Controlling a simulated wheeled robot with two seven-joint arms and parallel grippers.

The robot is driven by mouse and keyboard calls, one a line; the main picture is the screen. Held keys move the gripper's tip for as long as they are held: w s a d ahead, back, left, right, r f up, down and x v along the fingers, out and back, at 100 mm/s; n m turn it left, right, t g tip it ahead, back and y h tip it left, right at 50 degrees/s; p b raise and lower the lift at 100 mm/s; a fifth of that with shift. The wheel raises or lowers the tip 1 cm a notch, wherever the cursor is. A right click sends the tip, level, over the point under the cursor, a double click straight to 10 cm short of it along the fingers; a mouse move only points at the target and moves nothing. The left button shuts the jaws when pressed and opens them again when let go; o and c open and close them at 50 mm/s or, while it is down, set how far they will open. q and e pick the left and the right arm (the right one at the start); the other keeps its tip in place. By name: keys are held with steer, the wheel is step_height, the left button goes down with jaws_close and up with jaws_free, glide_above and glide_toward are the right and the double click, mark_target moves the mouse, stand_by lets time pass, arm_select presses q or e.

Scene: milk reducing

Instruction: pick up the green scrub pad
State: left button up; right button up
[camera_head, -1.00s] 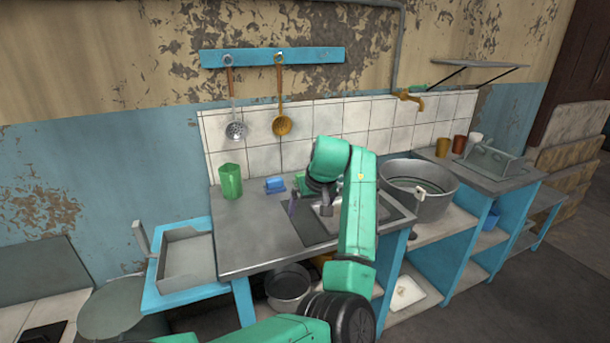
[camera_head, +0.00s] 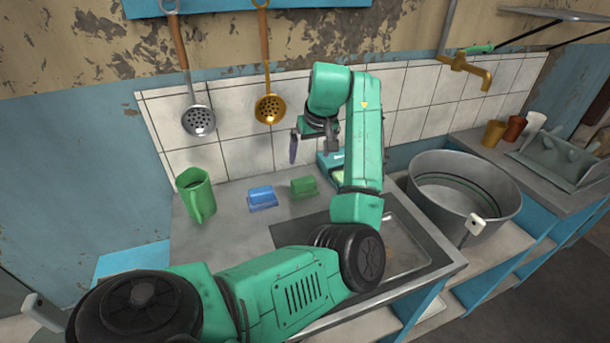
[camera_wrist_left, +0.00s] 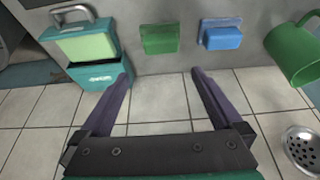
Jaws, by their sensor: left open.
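The green scrub pad (camera_head: 304,187) appears to be the small green block on the metal counter, beside a blue block of similar shape (camera_head: 262,198). In the left wrist view the green pad (camera_wrist_left: 160,38) lies beyond the gap between the fingertips, with the blue block (camera_wrist_left: 220,35) to its right. My left gripper (camera_head: 312,150) is open and empty. It is apart from the pad, above the counter near the tiled wall. Its two purple fingers (camera_wrist_left: 161,76) show spread in the left wrist view. My right gripper is in neither view.
A green mug (camera_head: 197,195) stands left of the blocks. A teal box (camera_wrist_left: 98,72) with a light green piece is close to one finger in the wrist view. Two skimmers (camera_head: 270,108) hang on the wall. A large metal pot (camera_head: 465,190) stands right of the sink.

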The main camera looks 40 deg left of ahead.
arm_select(q)
glide_toward(303, 180)
steer(key=f, duration=0.2)
steer(key=x, duration=0.2)
steer(key=p+x, duration=0.1)
steer(key=x, duration=0.5)
steer(key=shift+w+a+p, duration=0.15)
steer(key=shift+a+p, duration=0.15)
steer(key=shift+a, duration=0.05)
steer(key=shift+w+f, duration=0.1)
steer(key=shift+f, duration=0.05)
steer(key=c, duration=0.9)
steer(key=shift+c, duration=0.9)
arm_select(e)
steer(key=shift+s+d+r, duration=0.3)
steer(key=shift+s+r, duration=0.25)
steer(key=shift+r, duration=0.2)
